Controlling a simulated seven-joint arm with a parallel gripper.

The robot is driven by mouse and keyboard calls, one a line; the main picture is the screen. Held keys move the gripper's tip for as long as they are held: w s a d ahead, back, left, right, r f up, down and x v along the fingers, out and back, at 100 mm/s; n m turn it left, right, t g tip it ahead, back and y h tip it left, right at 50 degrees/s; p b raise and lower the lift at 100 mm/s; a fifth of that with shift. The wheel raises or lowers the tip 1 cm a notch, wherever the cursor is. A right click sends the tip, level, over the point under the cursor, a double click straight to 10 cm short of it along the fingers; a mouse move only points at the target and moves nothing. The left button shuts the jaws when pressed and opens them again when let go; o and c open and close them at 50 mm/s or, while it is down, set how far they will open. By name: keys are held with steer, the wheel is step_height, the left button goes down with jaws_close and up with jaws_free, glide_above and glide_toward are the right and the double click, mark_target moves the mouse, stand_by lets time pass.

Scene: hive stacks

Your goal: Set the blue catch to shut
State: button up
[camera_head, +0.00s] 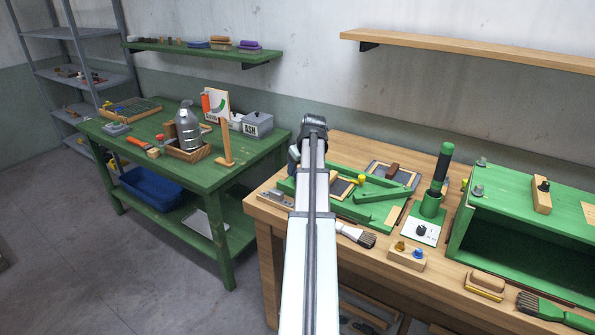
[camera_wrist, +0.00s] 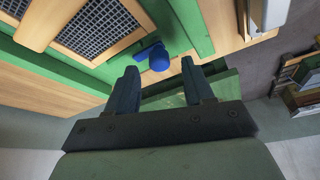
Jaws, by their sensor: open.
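Nothing is held. In the head view the green frame (camera_head: 372,212) lies on the right bench, and my arm hides the catch and the gripper's fingers.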

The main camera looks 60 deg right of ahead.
steer(key=shift+x, duration=0.9)
steer(key=shift+c, duration=0.2)
jaws_close()
